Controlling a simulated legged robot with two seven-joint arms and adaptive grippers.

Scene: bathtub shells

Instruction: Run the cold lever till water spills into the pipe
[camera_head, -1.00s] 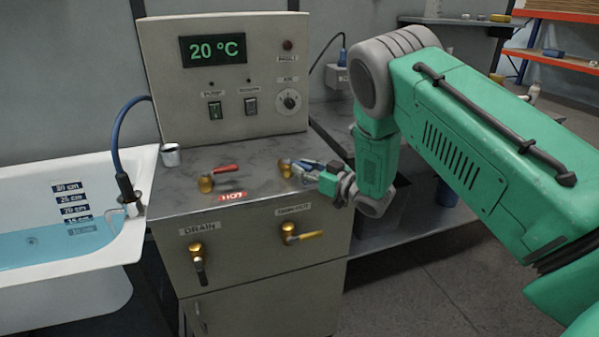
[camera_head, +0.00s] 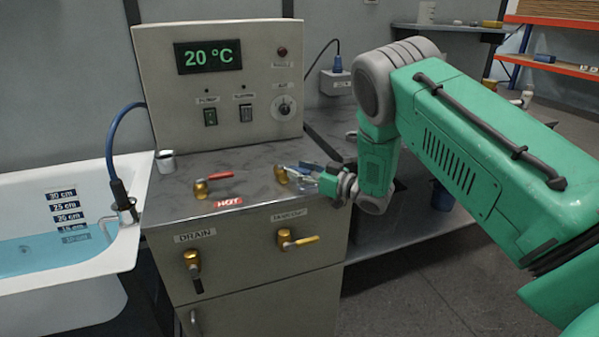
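My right gripper (camera_head: 300,174) is low over the grey marble counter, its fingers at the brass valve (camera_head: 281,175) on the right, with a blue lever beside them. The fingers overlap the lever, so I cannot tell whether they are shut on it. A red lever valve (camera_head: 213,185) stands to the left, above a red HOT label (camera_head: 228,203). The white tub (camera_head: 115,252) at the left holds blue water (camera_head: 45,250), its surface near the lowest depth marks. A metal pipe fitting (camera_head: 127,212) sits at the tub's right rim. My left gripper is out of view.
The control panel (camera_head: 215,110) reads 20 °C. A small metal cup (camera_head: 166,161) stands at the counter's back left. A blue hose (camera_head: 113,145) arches over the tub's corner.

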